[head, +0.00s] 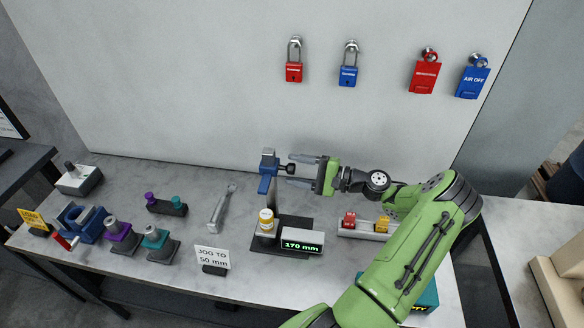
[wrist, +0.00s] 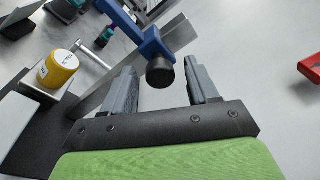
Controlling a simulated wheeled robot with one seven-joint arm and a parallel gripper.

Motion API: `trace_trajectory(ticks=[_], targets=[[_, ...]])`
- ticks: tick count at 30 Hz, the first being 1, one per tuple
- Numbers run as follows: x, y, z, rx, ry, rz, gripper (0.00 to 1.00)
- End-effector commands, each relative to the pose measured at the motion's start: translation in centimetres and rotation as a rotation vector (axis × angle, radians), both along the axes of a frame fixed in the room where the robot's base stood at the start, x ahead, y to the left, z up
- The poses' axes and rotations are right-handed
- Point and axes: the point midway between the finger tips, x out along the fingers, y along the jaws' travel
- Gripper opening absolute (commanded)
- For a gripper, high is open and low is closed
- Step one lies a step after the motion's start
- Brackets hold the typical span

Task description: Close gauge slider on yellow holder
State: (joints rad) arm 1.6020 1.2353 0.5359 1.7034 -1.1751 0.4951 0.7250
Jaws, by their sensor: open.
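The gauge's blue slider (head: 269,171) sits high on an upright metal column, with a black knob (head: 283,168) on its right side. The yellow holder (head: 266,222), a yellow and white labelled cylinder, stands on the gauge's black base below the slider. My gripper (head: 291,169) is open, pointing left at the knob. In the wrist view the black knob (wrist: 160,73) shows between the spread fingertips, with visible gaps to both; whether it is fully between them is hard to tell.
A display (head: 302,240) reading 170 mm and a sign (head: 212,258) reading "JOG TO 50 mm" stand in front. A tray (head: 352,231) with red and yellow pieces lies below my arm. A metal wrench-like tool (head: 222,208) lies left of the gauge.

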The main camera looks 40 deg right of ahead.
Motion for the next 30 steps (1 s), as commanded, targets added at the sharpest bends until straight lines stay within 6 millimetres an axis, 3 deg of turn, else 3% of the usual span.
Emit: trace_trajectory(ticks=[4, 11, 22, 26, 30], targets=[[1.2, 0.8, 0.0, 0.000, 0.000, 0.001, 0.59], [1.3, 0.8, 0.0, 0.000, 0.000, 0.000, 0.59], [1.3, 0.8, 0.0, 0.000, 0.000, 0.001, 0.07], [1.3, 0.8, -0.4, 0.000, 0.000, 0.001, 0.07], [1.3, 0.8, -2.5, 0.002, 0.000, 0.000, 0.07]])
